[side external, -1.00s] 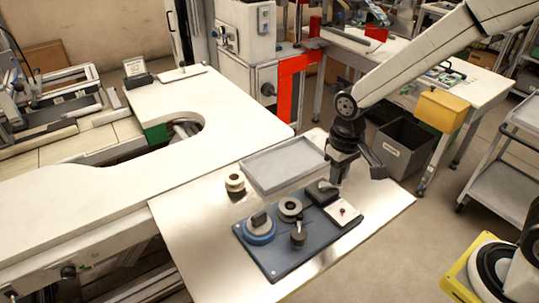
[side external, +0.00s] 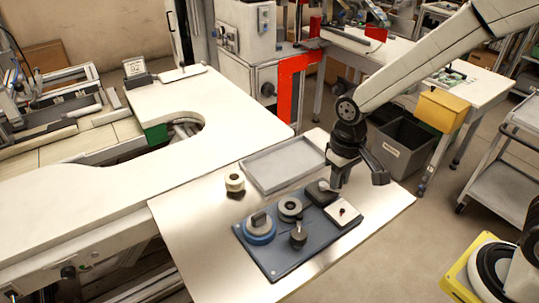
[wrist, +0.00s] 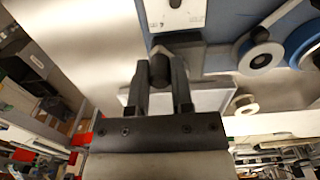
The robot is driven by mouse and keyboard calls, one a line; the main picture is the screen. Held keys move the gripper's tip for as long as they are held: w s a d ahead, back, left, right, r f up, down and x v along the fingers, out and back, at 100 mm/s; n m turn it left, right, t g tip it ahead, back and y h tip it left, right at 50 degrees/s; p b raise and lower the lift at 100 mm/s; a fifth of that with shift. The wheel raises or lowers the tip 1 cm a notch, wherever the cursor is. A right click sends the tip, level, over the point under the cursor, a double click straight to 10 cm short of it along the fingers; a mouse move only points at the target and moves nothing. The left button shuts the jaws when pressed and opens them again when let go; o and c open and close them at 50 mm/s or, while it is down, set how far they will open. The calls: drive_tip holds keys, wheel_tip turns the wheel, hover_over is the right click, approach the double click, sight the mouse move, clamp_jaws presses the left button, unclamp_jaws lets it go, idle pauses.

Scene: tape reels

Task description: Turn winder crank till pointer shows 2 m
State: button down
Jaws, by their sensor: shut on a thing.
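The winder is a blue-grey base plate (side external: 285,262) on the table. It carries a blue reel (side external: 260,230) at left, a grey reel (side external: 290,206) in the middle and a dark crank housing (side external: 320,192). A white dial plate (side external: 346,218) has a small dark red pointer mark (side external: 342,211), too small to read; the dial also shows in the wrist view (wrist: 178,17). My gripper (side external: 333,185) is over the housing. In the wrist view, its fingers (wrist: 161,84) are shut on a dark round crank knob (wrist: 159,68). The crank's arm is mostly hidden.
A dark post (side external: 298,237) stands at the base's front. A shallow grey tray (side external: 262,182) lies behind the base. Bare table is free at the front left.

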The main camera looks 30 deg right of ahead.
drive_tip(key=shift+a, duration=0.15)
drive_tip(key=shift+s+a, duration=0.2)
drive_tip(key=shift+a, duration=0.4)
drive_tip(key=shift+a, duration=0.65)
drive_tip(key=shift+w+a, duration=0.15)
drive_tip(key=shift+a, duration=0.1)
drive_tip(key=shift+w+a+r, duration=0.1)
drive_tip(key=shift+w+a, duration=0.15)
drive_tip(key=shift+a, duration=0.1)
drive_tip(key=shift+w, duration=0.1)
idle(0.4)
